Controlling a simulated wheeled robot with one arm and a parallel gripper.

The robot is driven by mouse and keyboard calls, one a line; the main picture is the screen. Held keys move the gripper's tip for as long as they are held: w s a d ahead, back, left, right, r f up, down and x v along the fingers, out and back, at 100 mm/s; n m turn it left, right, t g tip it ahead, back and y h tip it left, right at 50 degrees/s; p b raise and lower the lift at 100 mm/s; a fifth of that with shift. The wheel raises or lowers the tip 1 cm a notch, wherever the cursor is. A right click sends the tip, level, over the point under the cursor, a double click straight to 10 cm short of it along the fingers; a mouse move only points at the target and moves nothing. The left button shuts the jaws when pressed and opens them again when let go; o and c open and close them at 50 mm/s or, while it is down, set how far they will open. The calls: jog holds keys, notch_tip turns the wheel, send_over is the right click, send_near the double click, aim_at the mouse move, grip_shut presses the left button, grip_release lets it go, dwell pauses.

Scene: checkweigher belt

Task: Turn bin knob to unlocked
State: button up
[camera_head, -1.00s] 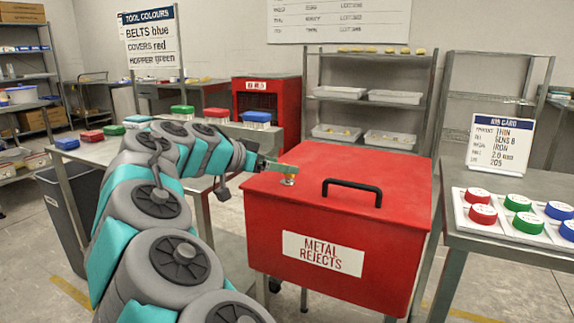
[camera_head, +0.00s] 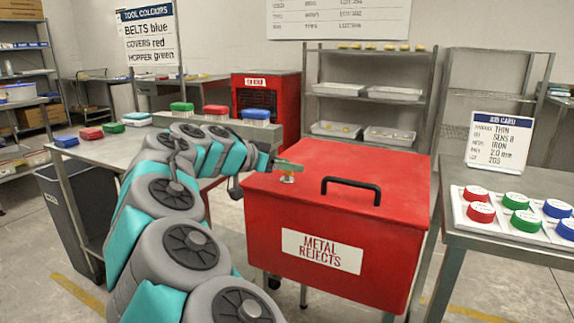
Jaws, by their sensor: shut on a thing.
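The red METAL REJECTS bin (camera_head: 340,205) stands in the middle, its lid closed, with a black handle on top. A small brass-coloured knob (camera_head: 287,178) sits on the lid near its left edge. My gripper (camera_head: 287,168) reaches in from the left and is shut on the knob's top. The fingers hide much of the knob, and I cannot read which way it points.
A metal table (camera_head: 122,150) on the left holds several brushes with blue, red and green backs. A table at the right (camera_head: 468,238) carries red, green and blue round pieces and a job card (camera_head: 500,141). Shelves with white trays stand behind the bin.

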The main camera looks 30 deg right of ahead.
grip_shut()
jog(key=shift+s+f+n+t+y+b, duration=0.1)
jog(key=shift+f+n+t+y+b, duration=0.35)
jog(key=shift+b, duration=0.75)
jog(key=n+t+b, duration=0.1)
jog(key=n+t+y+b, duration=0.1)
jog(key=n+t, duration=0.1)
jog(key=shift+r, duration=0.3)
jog(key=shift+r+n+t+y, duration=0.25)
jog(key=shift+n+t, duration=0.1)
jog(key=shift+t, duration=0.1)
jog(key=o, duration=0.9)
grip_release()
jog(key=shift+a, duration=0.1)
